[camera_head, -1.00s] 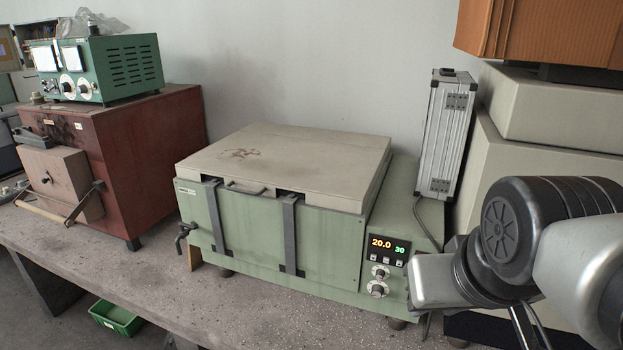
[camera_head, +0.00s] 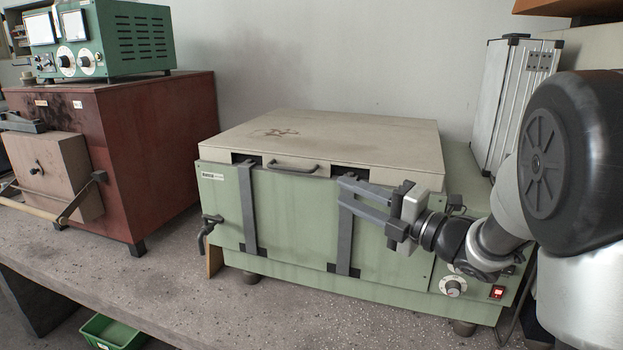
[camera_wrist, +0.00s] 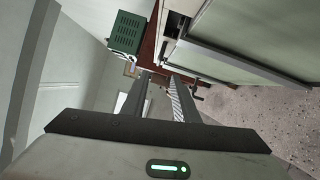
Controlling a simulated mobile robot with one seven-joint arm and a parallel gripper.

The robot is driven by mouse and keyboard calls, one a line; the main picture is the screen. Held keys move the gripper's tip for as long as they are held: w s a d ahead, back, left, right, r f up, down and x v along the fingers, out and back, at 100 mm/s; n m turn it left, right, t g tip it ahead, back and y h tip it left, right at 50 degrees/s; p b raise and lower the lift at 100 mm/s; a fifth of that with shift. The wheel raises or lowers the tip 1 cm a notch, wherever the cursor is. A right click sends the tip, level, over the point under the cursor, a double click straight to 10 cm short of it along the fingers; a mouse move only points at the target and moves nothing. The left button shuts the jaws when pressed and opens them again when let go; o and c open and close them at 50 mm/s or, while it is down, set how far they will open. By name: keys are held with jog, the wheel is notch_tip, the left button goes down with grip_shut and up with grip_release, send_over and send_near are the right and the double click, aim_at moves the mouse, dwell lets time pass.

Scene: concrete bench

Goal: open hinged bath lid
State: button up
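The green bath (camera_head: 295,215) stands on the bench with its flat beige lid (camera_head: 350,135) lying closed on top. A grey bar handle (camera_head: 293,167) sits at the lid's front edge, left of its middle. My gripper (camera_head: 343,192) is in front of the bath's right half, its fingers pointing left, near the right grey strap. The fingers are apart with nothing between them. They also show apart in the wrist view (camera_wrist: 160,80). The gripper is to the right of the handle and a little lower, not touching it. The bath's front (camera_wrist: 235,55) shows at the wrist view's right.
A red-brown furnace (camera_head: 160,140) with a green instrument (camera_head: 130,40) on top stands left of the bath. A silver case (camera_head: 510,100) stands behind the right end. A lever tap (camera_head: 208,228) sticks out at the bath's left. Bare bench (camera_head: 300,315) lies in front.

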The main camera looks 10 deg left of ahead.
aim_at(293, 170)
jog(key=x, duration=1.7)
jog(key=shift+s+a+p, duration=0.25)
jog(key=shift+a+p, duration=0.15)
grip_shut()
dwell(0.6)
